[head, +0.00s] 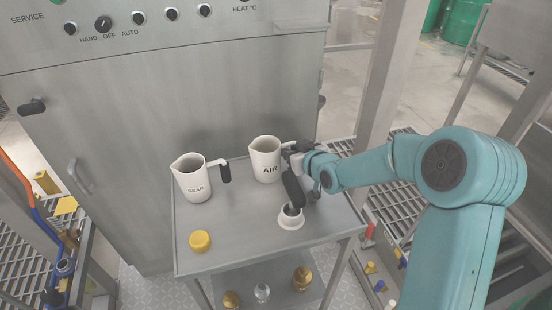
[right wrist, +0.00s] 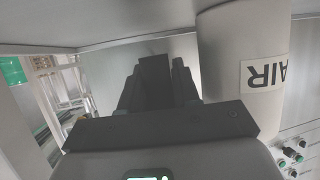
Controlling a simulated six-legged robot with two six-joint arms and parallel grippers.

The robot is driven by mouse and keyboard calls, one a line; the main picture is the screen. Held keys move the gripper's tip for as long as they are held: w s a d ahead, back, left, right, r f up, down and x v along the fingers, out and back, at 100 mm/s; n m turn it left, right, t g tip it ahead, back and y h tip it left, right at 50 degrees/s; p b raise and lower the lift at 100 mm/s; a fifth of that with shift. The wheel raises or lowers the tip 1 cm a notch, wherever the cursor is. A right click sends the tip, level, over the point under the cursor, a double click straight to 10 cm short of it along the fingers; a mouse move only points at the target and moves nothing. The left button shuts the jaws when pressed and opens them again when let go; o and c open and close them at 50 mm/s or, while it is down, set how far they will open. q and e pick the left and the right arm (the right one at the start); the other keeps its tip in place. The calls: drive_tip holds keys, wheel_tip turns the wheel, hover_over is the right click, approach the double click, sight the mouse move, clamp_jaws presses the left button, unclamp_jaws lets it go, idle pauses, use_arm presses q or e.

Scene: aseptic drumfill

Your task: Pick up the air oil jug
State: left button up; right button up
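The air oil jug (head: 265,160) is a white jug marked AIR. It stands upright on the metal cart near its back right corner. It also shows close up in the right wrist view (right wrist: 235,45), with its label upside down. My right gripper (head: 298,158) is at the jug's handle, on its right side. In the right wrist view, the two fingers (right wrist: 156,88) lie on either side of a dark block that looks like the handle grip. I cannot tell whether they press on it. The gripper hides most of the handle in the head view. My left gripper is out of view.
A white GEAR jug (head: 193,178) stands to the left on the cart (head: 245,235). A yellow cap (head: 200,241) and a white ring-shaped piece (head: 291,218) sit nearer the front. Small items are on the lower shelf. A grey control cabinet (head: 130,120) stands close behind.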

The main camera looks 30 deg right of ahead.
clamp_jaws()
drive_tip(key=shift+r, duration=0.1)
